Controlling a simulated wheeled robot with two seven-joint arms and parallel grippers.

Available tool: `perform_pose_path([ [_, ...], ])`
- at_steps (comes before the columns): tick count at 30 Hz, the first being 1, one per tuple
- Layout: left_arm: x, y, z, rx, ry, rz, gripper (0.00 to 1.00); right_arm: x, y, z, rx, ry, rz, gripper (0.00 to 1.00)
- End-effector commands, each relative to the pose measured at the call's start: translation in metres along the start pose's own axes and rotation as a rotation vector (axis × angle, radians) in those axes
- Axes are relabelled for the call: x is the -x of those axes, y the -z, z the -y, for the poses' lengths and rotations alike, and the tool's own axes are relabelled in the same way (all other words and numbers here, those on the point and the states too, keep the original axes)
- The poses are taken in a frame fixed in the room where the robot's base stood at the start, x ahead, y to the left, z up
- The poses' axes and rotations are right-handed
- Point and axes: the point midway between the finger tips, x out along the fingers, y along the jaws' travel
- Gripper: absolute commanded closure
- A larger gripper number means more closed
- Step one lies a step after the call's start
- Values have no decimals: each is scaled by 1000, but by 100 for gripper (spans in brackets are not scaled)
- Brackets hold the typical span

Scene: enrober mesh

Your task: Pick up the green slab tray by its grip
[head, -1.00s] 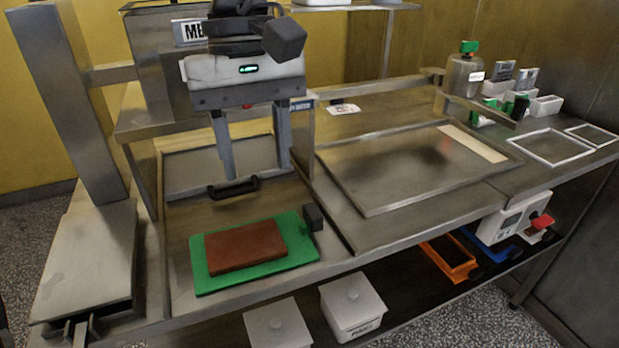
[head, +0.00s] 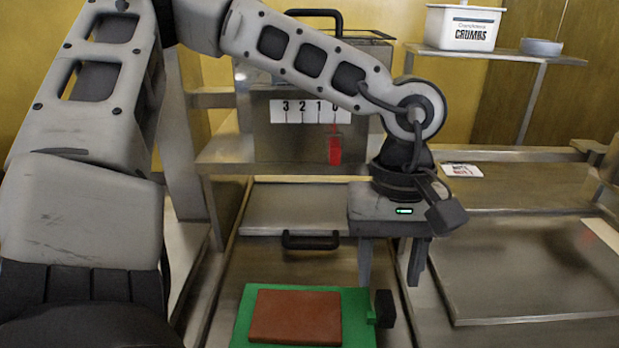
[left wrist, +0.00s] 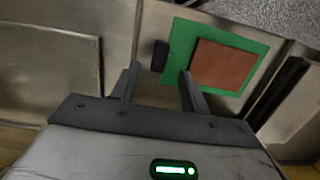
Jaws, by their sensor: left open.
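The green slab tray (head: 358,318) lies flat on the steel bench at the bottom of the head view, bearing a brown slab (head: 296,318). Its dark block-shaped grip (head: 385,308) sticks out at the right edge. My left gripper (head: 391,282) is open and empty, fingers pointing down, behind or above the grip. In the left wrist view the tray (left wrist: 181,45), slab (left wrist: 224,65) and grip (left wrist: 160,55) lie beyond the fingertips. The grip appears between the two fingers of my left gripper (left wrist: 158,72) but past their tips, not visibly touched. My right gripper is out of view.
A black handle (head: 311,241) on a steel panel lies behind the tray. A steel box with a 3-2-1-0 scale (head: 311,111) stands behind my arm. A large flat steel plate (head: 530,270) is to the right. A white crumbs tub (head: 461,27) stands on a shelf.

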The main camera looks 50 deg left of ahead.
Motion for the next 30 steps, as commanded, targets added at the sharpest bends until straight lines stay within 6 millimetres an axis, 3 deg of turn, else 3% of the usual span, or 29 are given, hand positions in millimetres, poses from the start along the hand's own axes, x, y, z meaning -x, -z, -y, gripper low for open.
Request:
perform_pose_path([
  [10, -46, -4, 0, -1, 4, 2, 55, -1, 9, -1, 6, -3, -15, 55],
  [19, -51, -3, 0, 0, 0, 0, 55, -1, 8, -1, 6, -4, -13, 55],
  [20, -51, -3, 0, 0, 0, 0, 60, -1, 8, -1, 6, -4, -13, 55],
  [24, -51, -3, 0, 0, 1, 0, 99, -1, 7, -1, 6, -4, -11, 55],
  [30, -50, -3, 0, 0, 1, 0, 100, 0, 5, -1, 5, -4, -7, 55],
])
